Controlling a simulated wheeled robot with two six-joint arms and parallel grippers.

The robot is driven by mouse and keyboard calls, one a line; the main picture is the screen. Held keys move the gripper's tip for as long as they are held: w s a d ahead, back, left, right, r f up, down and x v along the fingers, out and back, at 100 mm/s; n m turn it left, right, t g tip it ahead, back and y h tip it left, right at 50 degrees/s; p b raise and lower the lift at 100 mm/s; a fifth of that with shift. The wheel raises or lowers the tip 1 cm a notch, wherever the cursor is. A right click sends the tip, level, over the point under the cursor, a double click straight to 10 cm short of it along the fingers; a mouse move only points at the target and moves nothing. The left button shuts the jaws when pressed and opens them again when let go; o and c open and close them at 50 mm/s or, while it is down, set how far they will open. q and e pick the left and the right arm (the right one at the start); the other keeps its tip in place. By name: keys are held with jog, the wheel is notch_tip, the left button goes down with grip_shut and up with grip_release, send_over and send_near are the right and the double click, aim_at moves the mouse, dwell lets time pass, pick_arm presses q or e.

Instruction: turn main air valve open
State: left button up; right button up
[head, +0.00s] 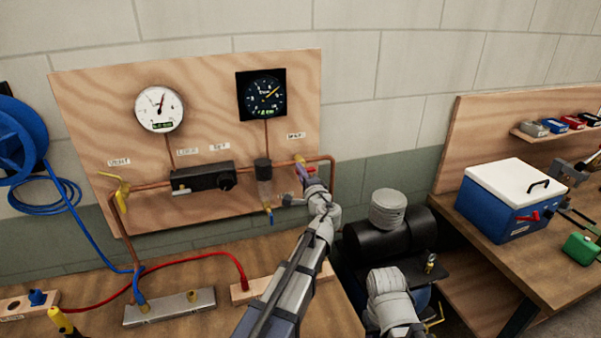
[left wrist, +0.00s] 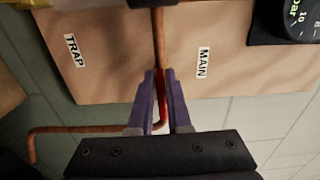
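The main air valve's red lever (left wrist: 163,84) sits by the MAIN label (left wrist: 202,62), on a copper pipe at the right end of the plywood panel (head: 215,80). My left gripper (head: 304,170) is at that lever, its arm reaching up from below. In the left wrist view the purple fingers (left wrist: 163,76) stand close on both sides of the red lever and appear shut on it. The lever lies lengthwise between the fingers, partly hidden by them. My right gripper does not show.
A white gauge (head: 158,108), a black gauge (head: 262,95) and a black regulator block (head: 203,178) are on the panel. A yellow valve handle (head: 119,193) is at left. A blue cooler (head: 510,207) stands on the right bench. A black tank (head: 397,235) stands between the benches.

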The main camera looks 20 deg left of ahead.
pick_arm(q)
jog(key=o, duration=0.4)
jog(key=v, duration=0.7)
jog(key=shift+s+d, duration=0.2)
jog(key=shift+s, duration=0.15)
jog(key=s+d+f+n+g+h, duration=0.25)
jog(key=s+f+n+g, duration=0.45)
jog(key=s+f, duration=0.65)
jog(key=s+d+f+g+h, duration=0.3)
jog(key=s+d+f+g, duration=0.1)
jog(key=s, duration=0.3)
jog(key=s+d+f+g+h, duration=0.3)
jog(key=s+d, duration=0.3)
jog(key=s, duration=0.2)
jog(key=shift+s+d+f+g, duration=0.2)
jog(key=shift+d+f+g, duration=0.15)
jog(key=shift+f+g, duration=0.3)
